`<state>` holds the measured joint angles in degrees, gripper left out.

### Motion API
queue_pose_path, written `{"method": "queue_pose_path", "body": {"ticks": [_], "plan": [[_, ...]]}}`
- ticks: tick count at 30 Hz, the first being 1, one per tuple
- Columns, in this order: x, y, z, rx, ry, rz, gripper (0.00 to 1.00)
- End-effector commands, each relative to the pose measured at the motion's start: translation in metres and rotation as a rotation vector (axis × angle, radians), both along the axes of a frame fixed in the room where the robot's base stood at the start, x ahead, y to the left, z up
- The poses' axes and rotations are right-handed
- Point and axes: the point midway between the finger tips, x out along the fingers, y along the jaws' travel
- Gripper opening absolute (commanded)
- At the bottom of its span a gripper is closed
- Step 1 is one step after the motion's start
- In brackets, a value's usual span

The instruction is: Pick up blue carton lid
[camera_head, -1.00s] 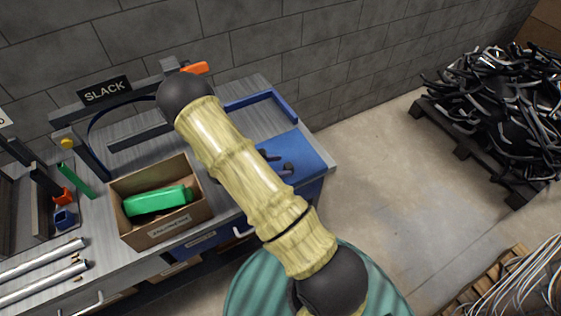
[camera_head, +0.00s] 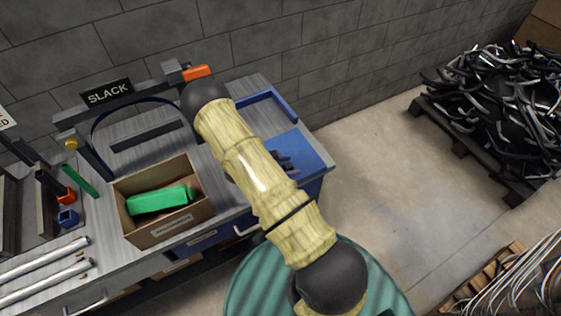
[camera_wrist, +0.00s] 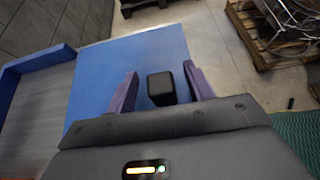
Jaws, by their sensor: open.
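A flat blue panel, which looks like the blue carton lid (camera_head: 309,160), covers the right end of the bench in the head view. In the wrist view the blue panel (camera_wrist: 97,85) spreads beneath my gripper (camera_wrist: 160,70). My two dark fingers are apart, one on each side of a small black block (camera_wrist: 161,90). The block looks like a knob on the panel, but I cannot tell whether it is fixed to it. In the head view my arm hides part of the panel, and the gripper (camera_head: 284,160) shows only as dark fingertips over it.
An open cardboard box (camera_head: 165,232) holding a green piece (camera_head: 160,200) stands left of my arm. A blue raised edge (camera_head: 268,97) runs behind the panel. A SLACK sign (camera_head: 107,92) and a blue strip arch stand at the back. Floor to the right is clear before the pallets.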

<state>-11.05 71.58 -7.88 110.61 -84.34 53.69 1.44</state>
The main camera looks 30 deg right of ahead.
Motion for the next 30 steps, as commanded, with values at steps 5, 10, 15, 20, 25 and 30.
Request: {"method": "queue_pose_path", "body": {"ticks": [5,10,15,20,25,30], "plan": [[0.000,0.000,0.000,0.000,0.000,0.000,0.51],[0.000,0.000,0.000,0.000,0.000,0.000,0.17],[0.000,0.000,0.000,-0.001,0.000,0.000,0.03],[0.000,0.000,0.001,-0.001,-0.001,0.000,0.03],[0.001,0.000,0.008,-0.001,-0.002,0.000,0.03],[0.001,0.000,0.027,-0.001,-0.005,0.000,0.03]]}}
